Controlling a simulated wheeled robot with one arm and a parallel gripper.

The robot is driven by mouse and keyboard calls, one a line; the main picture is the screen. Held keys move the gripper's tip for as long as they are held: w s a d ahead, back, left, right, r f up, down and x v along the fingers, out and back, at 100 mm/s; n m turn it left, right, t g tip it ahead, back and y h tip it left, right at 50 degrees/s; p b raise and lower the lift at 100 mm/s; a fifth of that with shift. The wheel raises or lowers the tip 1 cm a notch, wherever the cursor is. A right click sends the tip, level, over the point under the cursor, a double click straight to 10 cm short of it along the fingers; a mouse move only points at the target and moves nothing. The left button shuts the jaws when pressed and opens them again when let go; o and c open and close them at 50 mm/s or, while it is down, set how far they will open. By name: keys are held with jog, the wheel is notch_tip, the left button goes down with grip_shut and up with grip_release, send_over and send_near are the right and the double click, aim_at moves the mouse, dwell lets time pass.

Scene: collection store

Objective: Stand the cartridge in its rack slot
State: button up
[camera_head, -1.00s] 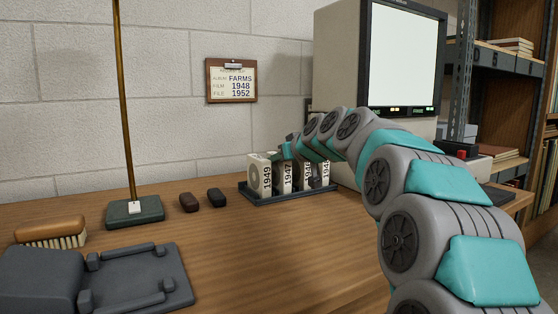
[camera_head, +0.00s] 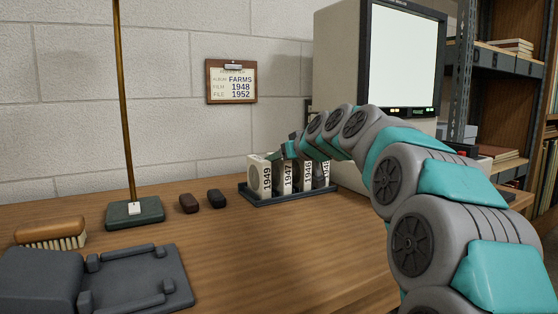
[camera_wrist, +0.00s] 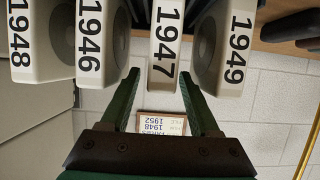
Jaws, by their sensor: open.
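The cream cartridge marked 1947 (camera_head: 288,178) stands upright in the dark rack (camera_head: 262,200), between the 1949 cartridge (camera_head: 266,174) and the 1946 cartridge (camera_head: 307,176). The cartridge marked 1948 (camera_head: 325,173) is at the right end, partly hidden. In the wrist view, which is upside down, the 1947 cartridge (camera_wrist: 165,48) lies just past my fingertips, with 1946 (camera_wrist: 95,45) and 1949 (camera_wrist: 228,45) on either side. My gripper (camera_wrist: 158,76) is open and empty, its green fingers spread apart. In the head view my gripper (camera_head: 284,151) is just above the cartridges.
A clipboard (camera_head: 231,82) on the wall reads FARMS, FILM 1948, FILE 1952. A large screen unit (camera_head: 402,55) stands right of the rack. Two small dark objects (camera_head: 189,203), a brass pole on a base (camera_head: 134,212) and a brush (camera_head: 50,232) are left.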

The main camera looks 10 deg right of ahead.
jog(key=v, duration=1)
jog(key=shift+s+r, duration=0.15)
jog(key=shift+s, duration=0.1)
jog(key=shift+d, duration=0.1)
dwell(0.8)
